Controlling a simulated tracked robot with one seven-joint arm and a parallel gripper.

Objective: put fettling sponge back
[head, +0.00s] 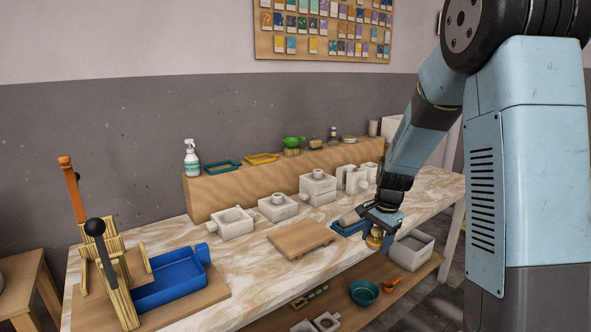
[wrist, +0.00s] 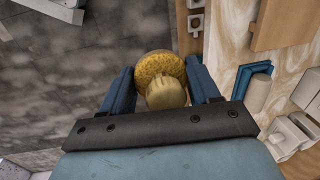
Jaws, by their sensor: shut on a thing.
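The fettling sponge (wrist: 152,66) is round, yellow and speckled, with a pale tan knob-like part towards the wrist camera. My gripper (wrist: 160,78) is shut on it, with one blue finger on each side. In the head view, my gripper (head: 378,222) hangs down with the yellow sponge (head: 375,240) below it, near the table's front edge. In the wrist view, grey floor shows beyond the sponge. A small blue tray (head: 345,231) with a tan rounded piece (head: 350,217) on it lies just left of my gripper; the tray also shows in the wrist view (wrist: 242,75).
A wooden board (head: 301,238) lies left on the marbled tabletop, with white block moulds (head: 277,208) behind. A raised wooden shelf (head: 240,193) bears a spray bottle (head: 191,158) and small trays. A grey bin (head: 413,250) and teal bowl (head: 363,292) sit on the lower shelf.

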